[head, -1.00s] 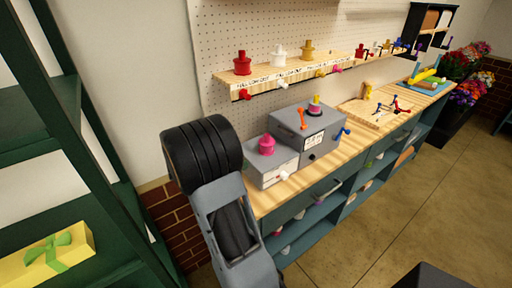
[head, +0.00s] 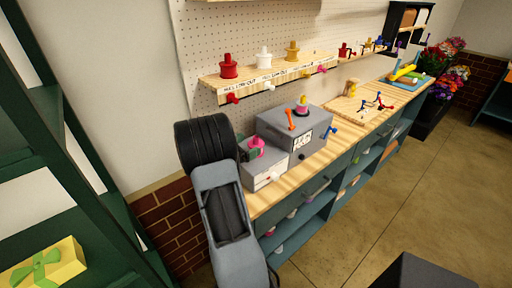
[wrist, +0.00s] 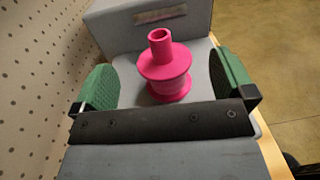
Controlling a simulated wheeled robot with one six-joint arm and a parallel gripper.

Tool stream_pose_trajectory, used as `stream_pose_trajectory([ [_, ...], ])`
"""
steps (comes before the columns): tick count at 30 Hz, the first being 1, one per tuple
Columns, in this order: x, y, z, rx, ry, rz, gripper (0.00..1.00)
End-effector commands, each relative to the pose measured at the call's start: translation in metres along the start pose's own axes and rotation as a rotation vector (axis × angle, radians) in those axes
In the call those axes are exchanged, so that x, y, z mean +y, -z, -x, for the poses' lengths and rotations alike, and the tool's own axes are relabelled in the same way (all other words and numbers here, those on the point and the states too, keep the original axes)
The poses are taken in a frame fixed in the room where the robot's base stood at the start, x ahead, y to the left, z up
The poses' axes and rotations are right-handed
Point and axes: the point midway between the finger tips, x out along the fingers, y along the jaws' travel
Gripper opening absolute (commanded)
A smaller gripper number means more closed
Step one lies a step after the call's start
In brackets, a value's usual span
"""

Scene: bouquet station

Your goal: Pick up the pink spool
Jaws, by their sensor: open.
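The pink spool (head: 256,146) stands upright on top of the low grey box (head: 268,174) at the near end of the wooden bench. In the wrist view the pink spool (wrist: 165,72) stands between the two green finger pads of my gripper (wrist: 164,88). My gripper is open, with a gap on each side of the spool. In the head view my gripper (head: 252,148) is at the spool, partly hidden behind my arm.
A shelf (head: 262,82) with red, white and yellow spools hangs above. The pegboard (wrist: 25,70) is close on the left.

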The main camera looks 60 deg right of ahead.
Motion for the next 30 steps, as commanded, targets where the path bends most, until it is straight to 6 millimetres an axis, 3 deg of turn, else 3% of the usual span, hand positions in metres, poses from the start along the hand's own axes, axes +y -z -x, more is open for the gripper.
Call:
stream_pose_trajectory([
  [9, -0.002, -0.002, -0.039, 0.000, 0.003, 0.001, 1.00],
  [19, -0.002, -0.001, -0.042, 0.000, 0.001, 0.000, 0.99],
  [30, -0.002, -0.001, -0.042, 0.000, 0.001, 0.000, 0.64],
])
